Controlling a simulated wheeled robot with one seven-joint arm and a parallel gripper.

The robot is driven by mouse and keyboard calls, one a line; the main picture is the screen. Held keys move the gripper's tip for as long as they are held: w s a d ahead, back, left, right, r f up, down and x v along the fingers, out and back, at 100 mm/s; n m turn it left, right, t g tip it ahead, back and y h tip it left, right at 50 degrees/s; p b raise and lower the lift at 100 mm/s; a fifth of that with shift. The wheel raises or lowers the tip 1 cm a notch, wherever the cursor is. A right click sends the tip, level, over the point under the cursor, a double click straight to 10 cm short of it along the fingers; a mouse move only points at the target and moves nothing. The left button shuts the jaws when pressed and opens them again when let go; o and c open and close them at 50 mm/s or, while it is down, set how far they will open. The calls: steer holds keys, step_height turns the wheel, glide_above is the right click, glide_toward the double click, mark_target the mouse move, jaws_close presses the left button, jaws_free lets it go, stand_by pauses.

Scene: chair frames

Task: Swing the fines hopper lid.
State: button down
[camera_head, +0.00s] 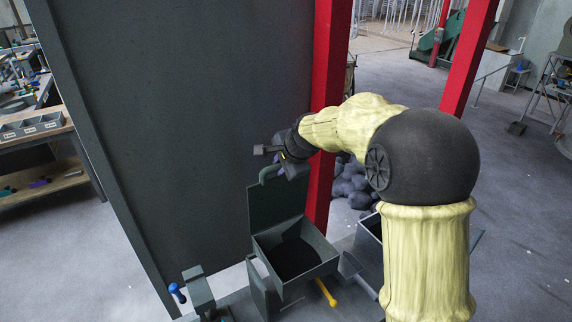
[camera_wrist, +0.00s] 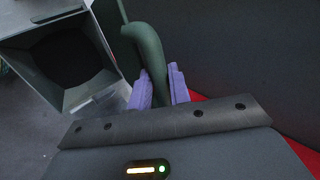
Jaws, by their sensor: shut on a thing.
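The fines hopper (camera_head: 312,280) is a grey-green open box with a dark inside, low in the middle of the head view. Its lid (camera_head: 277,212) stands raised and near upright at the hopper's back edge. A curved green handle (camera_head: 264,174) rises from the lid's top. My gripper (camera_head: 280,160) is at this handle, above the hopper. In the wrist view, the purple fingers of my gripper (camera_wrist: 160,88) are on both sides of the handle (camera_wrist: 149,50), shut on it. The open hopper (camera_wrist: 90,97) shows at the upper left there. My gripper partly hides the handle's end.
A large dark panel (camera_head: 180,120) stands close behind the lid, with a red post (camera_head: 331,60) at its right. A second bin (camera_head: 368,246) is beside the hopper. A yellow handle (camera_head: 326,292) and a blue-handled device (camera_head: 198,291) are near the front. Open floor lies right.

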steer(key=shift+w+a, duration=0.15)
steer(key=shift+w, duration=0.05)
